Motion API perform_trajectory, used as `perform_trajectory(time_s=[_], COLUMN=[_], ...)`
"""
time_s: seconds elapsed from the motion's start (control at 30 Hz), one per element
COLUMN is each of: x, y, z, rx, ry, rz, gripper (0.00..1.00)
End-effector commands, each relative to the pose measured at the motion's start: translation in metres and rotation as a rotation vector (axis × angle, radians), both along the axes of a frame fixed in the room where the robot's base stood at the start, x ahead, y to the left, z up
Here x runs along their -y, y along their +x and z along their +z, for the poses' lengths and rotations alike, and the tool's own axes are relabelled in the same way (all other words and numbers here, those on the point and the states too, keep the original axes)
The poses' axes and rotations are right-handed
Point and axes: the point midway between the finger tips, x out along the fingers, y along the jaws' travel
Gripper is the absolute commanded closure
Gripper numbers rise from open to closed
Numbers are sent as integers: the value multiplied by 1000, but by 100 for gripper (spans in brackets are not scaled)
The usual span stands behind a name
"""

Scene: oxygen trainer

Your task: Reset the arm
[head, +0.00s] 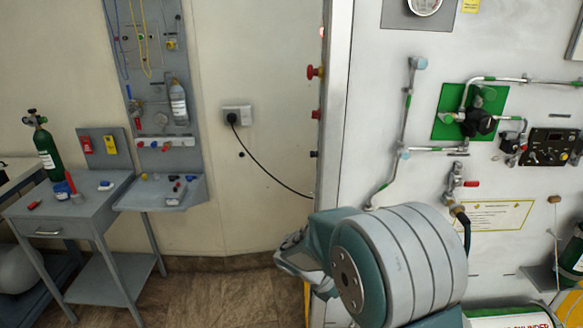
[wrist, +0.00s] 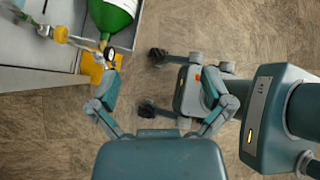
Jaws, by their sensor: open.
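My arm (head: 400,262) shows in the head view as a large grey and teal joint at the lower middle, in front of the white panel. A smaller grey part of my arm reaches left from it. In the wrist view my gripper (wrist: 160,72) has its two fingers spread wide apart, with nothing between them but floor and parts of my own body farther below. The fingers themselves cannot be made out clearly in the head view.
The white panel (head: 400,50) carries pipes, a green plate (head: 470,110) and valves. A grey side table (head: 75,210) with a green bottle (head: 45,147) stands at left. In the wrist view a green cylinder (wrist: 113,15) lies near the left finger. The floor (wrist: 270,40) at right is clear.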

Motion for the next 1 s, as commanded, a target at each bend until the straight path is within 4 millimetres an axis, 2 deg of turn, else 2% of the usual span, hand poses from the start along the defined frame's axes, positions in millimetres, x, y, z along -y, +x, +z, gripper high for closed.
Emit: perform_trajectory(time_s=[0.03,0.1,0.4,0.7,1.0], x=[4,8,20,22,16], y=[-8,-19,-71,-126,-176], z=[15,31,90,132,160], rx=[63,149,500,808,1052], ry=[38,91,316,550,806], rz=[-64,-159,-587,-1032,-1488], gripper=[0,0,0,0,0])
